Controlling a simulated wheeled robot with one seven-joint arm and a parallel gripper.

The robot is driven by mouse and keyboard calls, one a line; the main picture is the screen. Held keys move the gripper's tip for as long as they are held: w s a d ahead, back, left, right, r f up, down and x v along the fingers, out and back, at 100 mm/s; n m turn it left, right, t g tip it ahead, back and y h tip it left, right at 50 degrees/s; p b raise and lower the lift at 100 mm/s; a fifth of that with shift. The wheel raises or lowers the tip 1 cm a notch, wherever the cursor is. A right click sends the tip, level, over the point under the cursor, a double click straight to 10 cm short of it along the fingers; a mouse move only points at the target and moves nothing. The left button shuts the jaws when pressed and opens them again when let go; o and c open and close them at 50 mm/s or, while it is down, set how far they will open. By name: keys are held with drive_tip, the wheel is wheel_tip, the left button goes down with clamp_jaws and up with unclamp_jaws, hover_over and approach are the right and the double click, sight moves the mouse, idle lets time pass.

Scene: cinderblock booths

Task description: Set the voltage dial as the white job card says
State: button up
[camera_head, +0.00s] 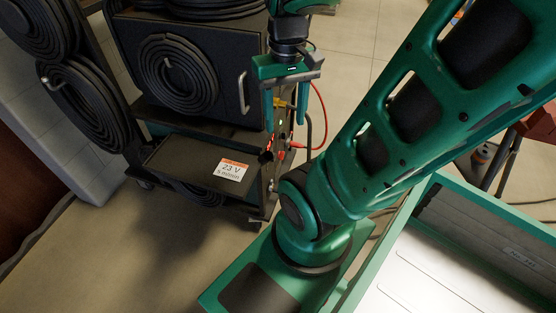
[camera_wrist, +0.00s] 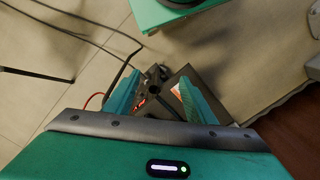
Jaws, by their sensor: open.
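The white job card (camera_head: 232,170) with an orange top band lies on the low black shelf of the welding cart; it reads "23 V", with a smaller line that looks like "5 m/min". A sliver of it shows in the wrist view (camera_wrist: 176,91). The machine's front panel (camera_head: 268,155) faces right, seen edge-on, with red lit digits I cannot read. My gripper (camera_head: 285,122) points down above the panel, its teal fingers apart and empty. In the wrist view a dark round knob (camera_wrist: 154,74) shows between the fingers (camera_wrist: 160,80), seemingly beyond them; I cannot tell whether it is the voltage dial.
A red cable (camera_head: 323,115) and a black cable loop from the panel, close to my gripper. Coiled black hoses (camera_head: 178,75) hang on the cart's dark box. A green-rimmed tray (camera_head: 390,230) is at lower right. Bare floor (camera_head: 355,45) lies beyond the cart.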

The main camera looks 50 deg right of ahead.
drive_tip(key=w+d+f+n+y, duration=0.3)
drive_tip(key=w+d+f, duration=0.4)
drive_tip(key=f, duration=0.2)
drive_tip(key=w+d+f+n+y, duration=0.2)
drive_tip(key=w+d+f+n, duration=0.2)
drive_tip(key=w+d+f, duration=0.35)
drive_tip(key=n+t+y, duration=0.3)
drive_tip(key=t+y, duration=0.2)
drive_tip(key=t, duration=0.4)
approach(275, 158)
drive_tip(key=s+a+r, duration=0.2)
drive_tip(key=s+a, duration=0.1)
drive_tip(key=a, duration=0.1)
wheel_tip(275, 158, down, 6)
drive_tip(key=s+d+t+h, duration=0.2)
drive_tip(key=t+h, duration=0.1)
drive_tip(key=t, duration=0.5)
drive_tip(key=x, duration=1)
drive_tip(key=shift+w+f, duration=0.2)
drive_tip(key=shift+f, duration=0.05)
